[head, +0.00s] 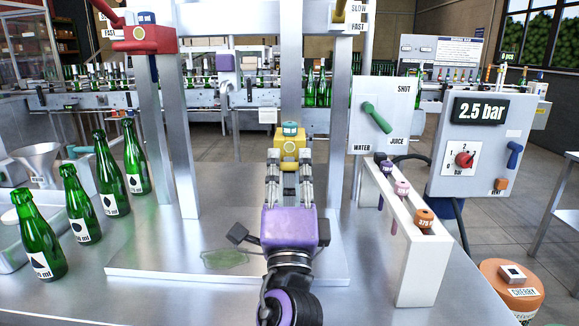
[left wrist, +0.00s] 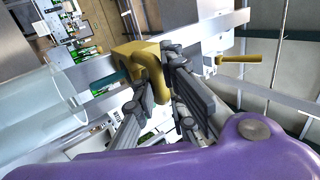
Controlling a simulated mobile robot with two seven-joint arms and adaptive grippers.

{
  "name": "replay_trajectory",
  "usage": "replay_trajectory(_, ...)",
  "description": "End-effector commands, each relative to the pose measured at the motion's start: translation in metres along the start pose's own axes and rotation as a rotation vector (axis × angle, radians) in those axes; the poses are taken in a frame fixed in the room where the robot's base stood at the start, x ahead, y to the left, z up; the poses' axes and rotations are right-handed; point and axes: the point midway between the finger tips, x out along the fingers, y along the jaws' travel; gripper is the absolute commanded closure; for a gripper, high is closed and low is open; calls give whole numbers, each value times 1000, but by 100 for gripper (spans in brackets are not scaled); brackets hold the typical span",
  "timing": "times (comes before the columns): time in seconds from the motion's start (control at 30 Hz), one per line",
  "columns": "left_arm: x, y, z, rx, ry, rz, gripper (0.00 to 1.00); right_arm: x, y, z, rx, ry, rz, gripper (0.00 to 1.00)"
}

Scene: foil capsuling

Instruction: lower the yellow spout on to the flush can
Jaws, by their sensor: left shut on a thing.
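The yellow spout (head: 290,147) is a blocky piece with a teal part on top, in front of the middle post of the frame. My left gripper (head: 290,170) is shut on it, with one finger on each side. In the left wrist view the hooked yellow spout (left wrist: 152,62) sits between the fingertips (left wrist: 152,85). A clear cylinder (left wrist: 40,105) shows large at the left there, apart from the spout; I cannot tell whether it is the flush can. No flush can is clear in the head view; my gripper and wrist hide the area beneath. My right gripper is out of view.
Several green bottles (head: 80,207) stand at the left. A metal base plate (head: 150,255) with a greenish patch (head: 225,258) lies below. A white rack (head: 415,255), the water/juice panel (head: 383,115) and the pressure panel (head: 480,140) stand at the right.

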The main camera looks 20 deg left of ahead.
Motion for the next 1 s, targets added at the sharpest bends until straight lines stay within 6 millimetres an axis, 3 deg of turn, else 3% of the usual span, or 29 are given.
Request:
replay_trajectory(0.03,-3,10,0,3,0,20,100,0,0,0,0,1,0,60)
replay_trajectory(0.1,-4,10,0,4,0,21,100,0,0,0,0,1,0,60)
replay_trajectory(0.13,-4,10,0,4,0,22,86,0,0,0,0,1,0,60)
replay_trajectory(0.2,-4,10,0,4,1,21,81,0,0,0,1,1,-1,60)
replay_trajectory(0.73,-5,6,0,2,0,14,81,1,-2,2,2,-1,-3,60)
replay_trajectory(0.87,-20,7,0,1,1,16,81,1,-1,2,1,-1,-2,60)
replay_trajectory(1.0,-48,7,0,2,-1,19,81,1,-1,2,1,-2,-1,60)
